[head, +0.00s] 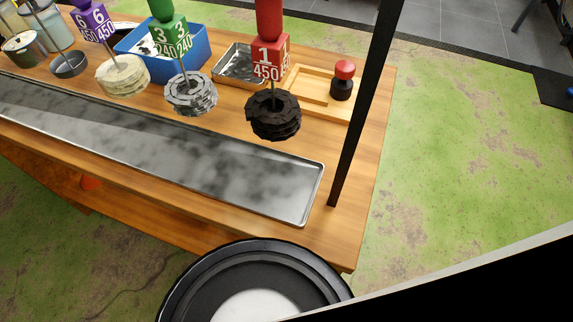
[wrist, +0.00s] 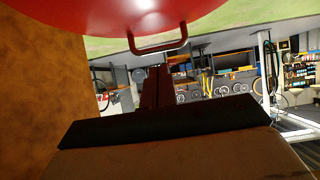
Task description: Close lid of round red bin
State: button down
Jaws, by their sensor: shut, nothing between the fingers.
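In the wrist view, a large smooth red curved surface (wrist: 110,15) fills the top. It looks like part of the round red bin, and a dark red handle (wrist: 160,49) stands off its edge. Only this part is in frame, so I cannot tell how far the lid is open. My gripper (wrist: 156,72) is shut and empty, with its dark fingers pointing at the handle. A small gap seems to show between them, but I cannot tell the depth. The head view shows neither the bin nor my gripper.
In the head view, a wooden table (head: 345,240) holds a long metal tray (head: 190,150), a blue bin (head: 195,48) and a wooden board (head: 300,82). Weight-like tools, including a red one (head: 268,58), hang above it. A black post (head: 362,100) rises at the right. Green floor (head: 450,150) lies clear beyond.

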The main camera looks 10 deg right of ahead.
jog(key=shift+x, duration=1.6)
jog(key=shift+w+d+f+b, duration=0.1)
jog(key=shift+w+f+b, duration=0.15)
jog(key=shift+f+b, duration=0.85)
jog(key=shift+r, duration=0.3)
jog(key=shift+s+r, duration=0.1)
